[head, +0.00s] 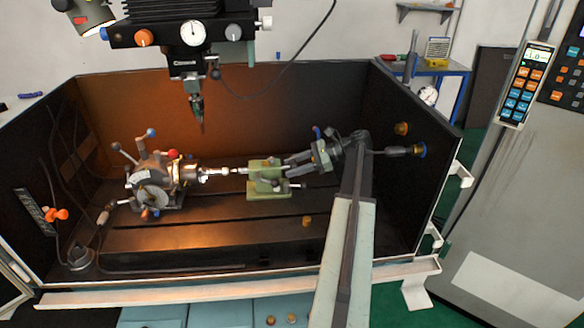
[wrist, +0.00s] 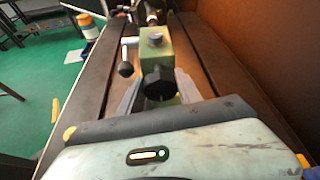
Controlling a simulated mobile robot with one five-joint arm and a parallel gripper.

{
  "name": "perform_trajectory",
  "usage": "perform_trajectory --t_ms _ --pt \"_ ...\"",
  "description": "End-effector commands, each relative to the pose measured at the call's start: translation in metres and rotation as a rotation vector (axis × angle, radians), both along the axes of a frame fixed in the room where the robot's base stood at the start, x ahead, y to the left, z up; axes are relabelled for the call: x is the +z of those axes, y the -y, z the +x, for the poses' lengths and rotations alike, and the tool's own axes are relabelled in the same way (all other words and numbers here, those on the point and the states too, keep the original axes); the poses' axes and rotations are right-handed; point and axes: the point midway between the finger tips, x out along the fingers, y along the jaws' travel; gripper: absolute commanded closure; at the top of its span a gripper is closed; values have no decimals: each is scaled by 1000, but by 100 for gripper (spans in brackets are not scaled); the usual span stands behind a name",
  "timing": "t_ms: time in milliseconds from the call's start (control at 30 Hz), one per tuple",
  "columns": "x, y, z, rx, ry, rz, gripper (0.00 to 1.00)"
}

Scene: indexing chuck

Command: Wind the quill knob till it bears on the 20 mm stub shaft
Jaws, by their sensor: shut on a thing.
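The green tailstock (head: 268,184) stands right of the indexing chuck (head: 152,190) in the head view. The bright stub shaft (head: 214,174) sticks out of the chuck toward it. Whether the tailstock quill touches the shaft, I cannot tell. In the wrist view the black quill knob (wrist: 158,84) sits on the near end of the tailstock (wrist: 155,48). My gripper (wrist: 157,92) has a finger on each side of the knob and is shut on it. In the head view my gripper (head: 292,163) reaches the tailstock from the right, and the knob is not clearly visible there.
A lever with a black ball (wrist: 126,69) sticks out left of the tailstock in the wrist view. A spindle tool (head: 197,106) hangs above the bed. Dark enclosure walls (head: 300,95) stand around it. The bed's front strip is mostly clear.

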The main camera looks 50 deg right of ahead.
Motion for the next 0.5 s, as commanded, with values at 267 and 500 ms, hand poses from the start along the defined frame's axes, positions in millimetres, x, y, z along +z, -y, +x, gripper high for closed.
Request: perform_trajectory --t_ms 267,500 --pt "-2 1 -1 -1 -6 -1 99" --pt "-1 1 -1 -1 -5 -1 50"
